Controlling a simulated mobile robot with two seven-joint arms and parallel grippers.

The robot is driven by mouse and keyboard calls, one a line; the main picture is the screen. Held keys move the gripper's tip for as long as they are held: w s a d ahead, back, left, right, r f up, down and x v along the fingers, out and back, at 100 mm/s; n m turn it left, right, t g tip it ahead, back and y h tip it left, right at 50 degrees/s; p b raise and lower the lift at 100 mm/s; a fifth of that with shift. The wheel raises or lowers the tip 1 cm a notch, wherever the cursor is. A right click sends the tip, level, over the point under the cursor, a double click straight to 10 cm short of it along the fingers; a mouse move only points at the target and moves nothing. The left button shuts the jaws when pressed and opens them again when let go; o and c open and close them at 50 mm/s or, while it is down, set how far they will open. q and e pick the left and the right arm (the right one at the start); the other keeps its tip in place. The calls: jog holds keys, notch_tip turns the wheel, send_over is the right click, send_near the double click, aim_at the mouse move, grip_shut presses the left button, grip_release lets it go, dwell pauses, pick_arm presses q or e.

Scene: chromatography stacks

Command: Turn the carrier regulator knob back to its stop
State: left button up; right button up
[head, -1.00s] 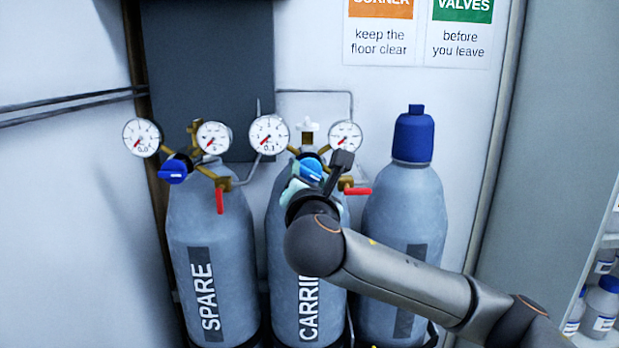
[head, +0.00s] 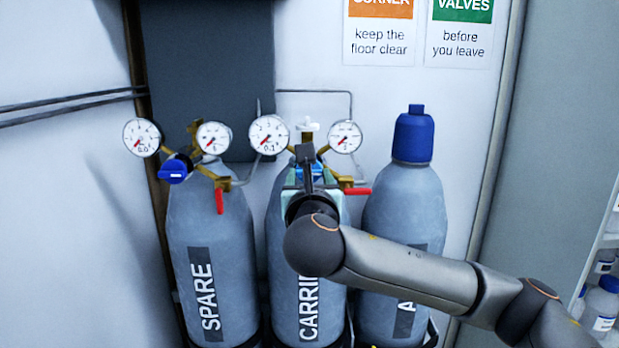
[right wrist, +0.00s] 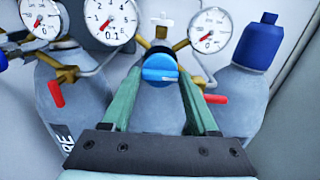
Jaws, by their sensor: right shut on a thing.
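The carrier cylinder (head: 284,215) stands in the middle, with a brass regulator, two round gauges and a blue regulator knob (right wrist: 160,68) on its front. In the head view the knob is mostly hidden behind my right gripper (head: 308,180). In the right wrist view the green fingers of my right gripper (right wrist: 161,76) are shut on the knob, one on each side. The left carrier gauge (right wrist: 110,20) reads near the low end, with 0.1 on its face; the right carrier gauge (right wrist: 210,32) has its needle low. My left gripper is not in view.
The spare cylinder (head: 190,250) stands at left with its own blue knob (head: 174,170) and red lever (head: 219,200). A capped cylinder (head: 412,200) stands at right. The carrier's red lever (head: 357,191) sticks out right of my gripper. Shelved bottles (head: 601,305) are at far right.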

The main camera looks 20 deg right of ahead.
dwell(0.3)
jog(key=o, duration=1.4)
jog(key=shift+v, duration=6.25)
